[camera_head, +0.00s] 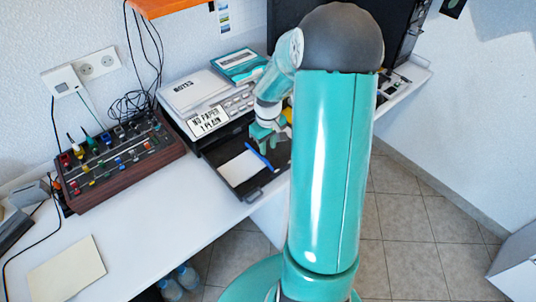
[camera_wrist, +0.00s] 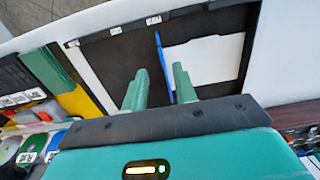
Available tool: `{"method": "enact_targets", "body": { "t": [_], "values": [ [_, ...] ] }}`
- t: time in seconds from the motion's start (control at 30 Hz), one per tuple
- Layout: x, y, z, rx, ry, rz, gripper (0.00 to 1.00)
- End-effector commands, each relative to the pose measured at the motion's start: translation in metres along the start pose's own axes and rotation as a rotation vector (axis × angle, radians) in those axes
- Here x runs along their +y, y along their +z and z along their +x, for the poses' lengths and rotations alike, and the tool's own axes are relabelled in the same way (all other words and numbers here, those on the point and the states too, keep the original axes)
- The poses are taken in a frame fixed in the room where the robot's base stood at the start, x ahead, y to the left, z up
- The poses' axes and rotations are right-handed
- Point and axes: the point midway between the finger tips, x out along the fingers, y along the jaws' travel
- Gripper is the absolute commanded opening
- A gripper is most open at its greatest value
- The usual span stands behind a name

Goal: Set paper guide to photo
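The printer (camera_head: 215,98) stands on the white desk with its dark paper tray (camera_head: 262,186) pulled out at the front. A white photo sheet (camera_head: 240,170) lies in the tray; it also shows in the wrist view (camera_wrist: 205,58). The blue paper guide (camera_head: 262,160) lies along one edge of the sheet; in the wrist view the guide (camera_wrist: 161,58) appears between my fingers, nearer the right one. My gripper (camera_head: 266,133) is over the tray. In the wrist view my gripper (camera_wrist: 158,70) is open, with its two green fingers apart. Whether a finger touches the guide cannot be told.
A sign reading "NO PAPER 1 PLAIN" (camera_head: 209,122) is on the printer's front. A mixer-like panel with knobs (camera_head: 115,160) stands at left, and a blank sheet (camera_head: 67,270) lies on the desk.

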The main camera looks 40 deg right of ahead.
Motion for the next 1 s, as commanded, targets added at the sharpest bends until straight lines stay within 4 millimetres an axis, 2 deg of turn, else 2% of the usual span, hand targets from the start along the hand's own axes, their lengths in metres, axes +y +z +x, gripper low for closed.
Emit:
{"method": "enact_targets", "body": {
  "t": [0.1,0.3,0.47,1.0],
  "values": [
    [0.001,-0.001,-0.028,0.004,0.003,0.000,0.28],
    [0.000,0.000,-0.055,0.001,0.001,0.001,0.28],
    [0.000,0.000,-0.061,0.001,0.000,0.000,0.28],
    [-0.002,0.000,-0.064,0.003,0.003,-0.001,0.28]
  ]
}}
